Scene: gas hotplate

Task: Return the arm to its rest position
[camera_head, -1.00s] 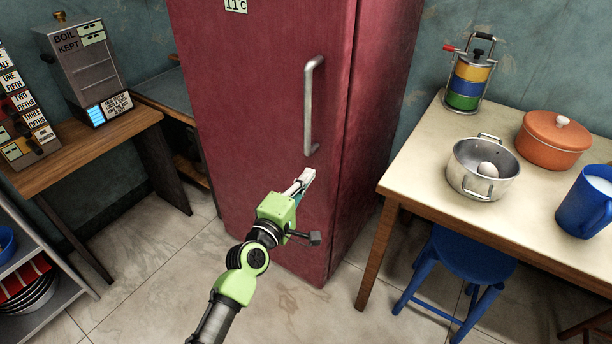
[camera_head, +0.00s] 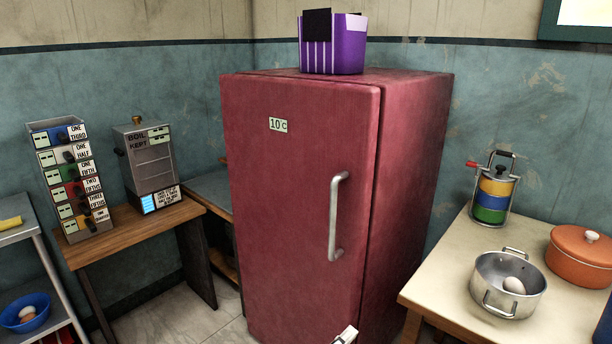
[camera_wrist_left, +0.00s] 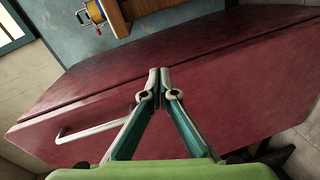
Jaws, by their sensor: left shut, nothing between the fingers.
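My left gripper (camera_wrist_left: 159,82) is shut and empty in the left wrist view, its two fingertips together in front of the red fridge (camera_wrist_left: 230,95). In the head view only the tip of the left gripper (camera_head: 346,334) shows at the bottom edge, in front of the lower part of the fridge (camera_head: 290,200). The fridge door is closed. Its metal handle (camera_head: 337,217) is above the gripper tip, apart from it, and also shows in the left wrist view (camera_wrist_left: 92,132). The rest of my left arm is out of the head view. My right gripper is not in view.
A cream table (camera_head: 440,285) with a metal pot (camera_head: 508,284), an orange pot (camera_head: 582,255) and a striped canister (camera_head: 493,192) stands on the right. A wooden desk (camera_head: 130,243) with machines stands on the left. A purple box (camera_head: 333,50) sits on the fridge.

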